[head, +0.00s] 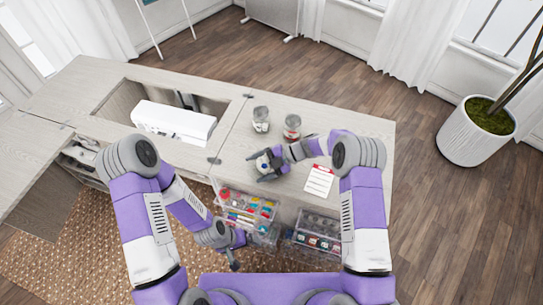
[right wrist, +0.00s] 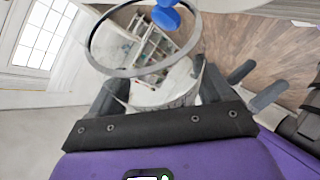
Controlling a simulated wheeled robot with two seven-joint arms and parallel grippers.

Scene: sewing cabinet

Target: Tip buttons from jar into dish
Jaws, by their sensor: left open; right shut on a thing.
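My right gripper (head: 266,167) is over the right part of the cabinet top, shut on a clear glass jar. In the right wrist view the jar's round rim (right wrist: 92,55) shows between the fingers, with bright blue buttons (right wrist: 166,17) at its far edge. Whether they lie inside or beyond the rim I cannot tell. In the head view the gripper mostly hides the jar; a small blue spot shows there. My left gripper (head: 235,265) is open and empty, low in front of the cabinet. I cannot make out a dish.
Two lidded jars (head: 261,119) (head: 292,127) stand behind my right gripper. A red-topped note sheet (head: 319,180) lies to its right. A white sewing machine (head: 174,119) sits in the cabinet opening. Open drawers (head: 247,207) (head: 318,232) with colourful supplies jut out in front.

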